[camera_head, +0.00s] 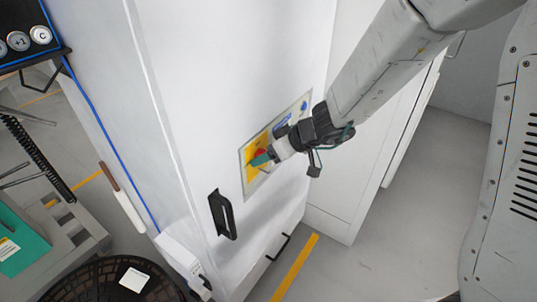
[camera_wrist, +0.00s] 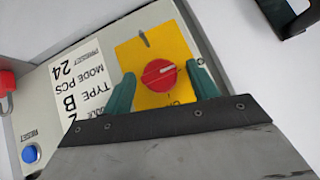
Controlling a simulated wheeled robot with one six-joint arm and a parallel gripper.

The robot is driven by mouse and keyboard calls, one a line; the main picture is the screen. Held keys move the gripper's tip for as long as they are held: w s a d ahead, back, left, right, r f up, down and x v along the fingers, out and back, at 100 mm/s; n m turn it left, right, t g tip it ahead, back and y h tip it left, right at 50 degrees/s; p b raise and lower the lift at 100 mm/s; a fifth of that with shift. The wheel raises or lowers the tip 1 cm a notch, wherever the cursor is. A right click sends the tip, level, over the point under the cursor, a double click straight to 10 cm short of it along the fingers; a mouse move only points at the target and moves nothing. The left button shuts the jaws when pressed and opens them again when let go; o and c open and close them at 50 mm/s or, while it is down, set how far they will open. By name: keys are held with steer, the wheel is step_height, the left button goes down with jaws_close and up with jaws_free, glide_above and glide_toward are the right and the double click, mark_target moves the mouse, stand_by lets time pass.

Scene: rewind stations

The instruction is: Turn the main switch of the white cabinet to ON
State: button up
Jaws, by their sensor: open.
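The white cabinet (camera_head: 220,70) fills the middle of the head view, with a grey control panel (camera_head: 246,178) on its front. The main switch is a round red knob (camera_wrist: 158,76) on a yellow plate (camera_wrist: 178,47); in the head view it is mostly hidden by my gripper. A white line on the knob points to the right and slightly up in the wrist view. Lettering below the knob is partly covered, so I cannot read it. My gripper (camera_wrist: 160,72) is open, its green fingertips on either side of the knob. I cannot tell whether they touch it.
A label (camera_wrist: 80,88) reads TYPE B, MODE PCS, 24. A blue button (camera_wrist: 30,154) marked RESET and a red part (camera_wrist: 5,82) lie at the left in the wrist view. A black handle (camera_head: 222,215) is below the panel. A black round basket (camera_head: 100,280) stands at lower left.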

steer(key=shift+d, duration=0.1)
steer(key=c, duration=0.9)
steer(key=shift+w+d+f+m+g+y, duration=0.1)
steer(key=shift+f+m+g+y, duration=0.15)
steer(key=shift+m+g+y, duration=1.05)
steer(key=shift+w+d+f+m+g+y, duration=0.2)
steer(key=shift+m+g+y, duration=0.5)
steer(key=shift+m+y, duration=1.05)
steer(key=shift+w+a+f+m+g+y, duration=0.1)
steer(key=shift+f+m+g+y, duration=0.2)
steer(key=shift+m+g+y, duration=1.2)
steer(key=shift+t+y, duration=0.5)
steer(key=shift+y, duration=0.05)
